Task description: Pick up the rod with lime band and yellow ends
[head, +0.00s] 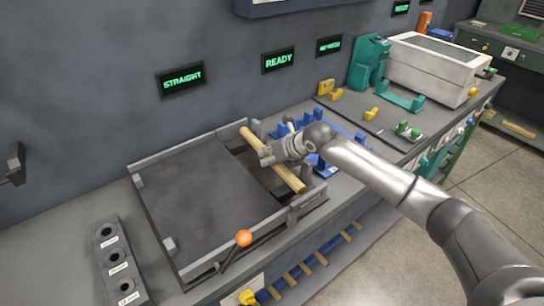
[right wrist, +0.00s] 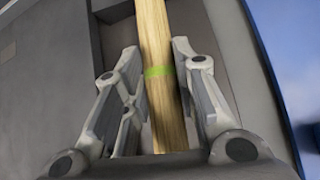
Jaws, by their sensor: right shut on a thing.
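A wooden rod (head: 272,160) lies slantwise across the right end of the grey tray (head: 190,200) in the head view. In the right wrist view the rod (right wrist: 155,35) runs lengthwise between the fingers and has a lime band (right wrist: 158,71). The colour of its ends is too small to tell. My right gripper (head: 268,157) is at the middle of the rod, shut on it, with a finger on each side near the band (right wrist: 158,62). I cannot tell whether the rod is lifted clear. My left gripper is not in view.
A lever with an orange knob (head: 243,238) stands at the tray's front edge. A block with several round holes (head: 117,258) is at left. Blue holders (head: 318,122) stand behind my gripper. A white-grey box (head: 435,68) is at back right. More rods (head: 308,265) lie below the bench front.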

